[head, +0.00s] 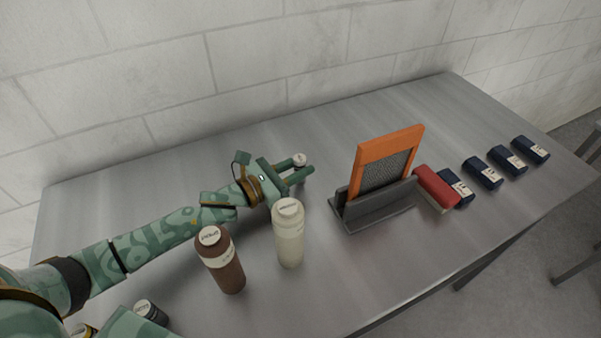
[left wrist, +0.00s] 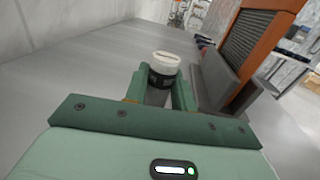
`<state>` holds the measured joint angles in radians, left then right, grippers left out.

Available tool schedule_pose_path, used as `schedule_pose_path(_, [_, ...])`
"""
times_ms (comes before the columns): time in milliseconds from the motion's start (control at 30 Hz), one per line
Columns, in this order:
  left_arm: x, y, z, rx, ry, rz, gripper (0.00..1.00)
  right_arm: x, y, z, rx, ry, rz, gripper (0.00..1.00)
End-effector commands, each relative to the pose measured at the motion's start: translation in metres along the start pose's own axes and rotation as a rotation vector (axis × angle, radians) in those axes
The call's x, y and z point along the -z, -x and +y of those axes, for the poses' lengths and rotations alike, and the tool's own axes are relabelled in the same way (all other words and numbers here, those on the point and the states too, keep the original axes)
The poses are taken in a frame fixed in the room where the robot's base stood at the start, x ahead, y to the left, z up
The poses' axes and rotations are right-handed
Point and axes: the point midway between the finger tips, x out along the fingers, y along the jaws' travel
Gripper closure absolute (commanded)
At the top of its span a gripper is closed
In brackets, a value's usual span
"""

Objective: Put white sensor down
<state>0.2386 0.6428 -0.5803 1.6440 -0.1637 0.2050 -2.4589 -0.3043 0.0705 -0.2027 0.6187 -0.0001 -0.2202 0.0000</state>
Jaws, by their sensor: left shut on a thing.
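My left gripper (head: 303,172) reaches in from the left, low over the metal table (head: 340,105), behind the two bottles. It is shut on the white sensor (head: 299,159), a small round piece whose white top shows between the fingers. In the left wrist view the sensor (left wrist: 165,62) has a white cap and a dark band with print, and stands upright between the fingertips (left wrist: 160,92). Its underside is hidden, so I cannot tell whether it touches the table. My right gripper is not in view.
A brown bottle (head: 222,262) and a cream bottle (head: 289,240) stand in front of the gripper. To the right are an orange-framed screen (head: 372,158) in a grey stand (head: 377,212), a red block (head: 436,187) and several dark blue boxes (head: 484,174). The table behind the gripper is clear.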

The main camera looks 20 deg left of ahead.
Motion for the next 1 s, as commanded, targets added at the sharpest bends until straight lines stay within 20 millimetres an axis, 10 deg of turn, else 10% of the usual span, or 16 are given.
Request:
schedule_pose_path(467, [0.016, 0.000, 0.000, 0.000, -0.001, 0.000, 0.97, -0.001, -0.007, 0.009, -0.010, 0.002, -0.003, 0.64])
schedule_pose_path(500, [0.015, 0.000, 0.000, 0.000, -0.001, 0.000, 0.66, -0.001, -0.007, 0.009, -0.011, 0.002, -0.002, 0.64])
schedule_pose_path(567, [0.014, 0.000, 0.000, 0.000, -0.001, -0.001, 0.53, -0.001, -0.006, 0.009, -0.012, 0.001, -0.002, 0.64])
schedule_pose_path(1000, [0.012, 0.015, 0.000, -0.002, 0.001, 0.002, 0.53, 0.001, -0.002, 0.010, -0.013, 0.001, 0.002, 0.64])
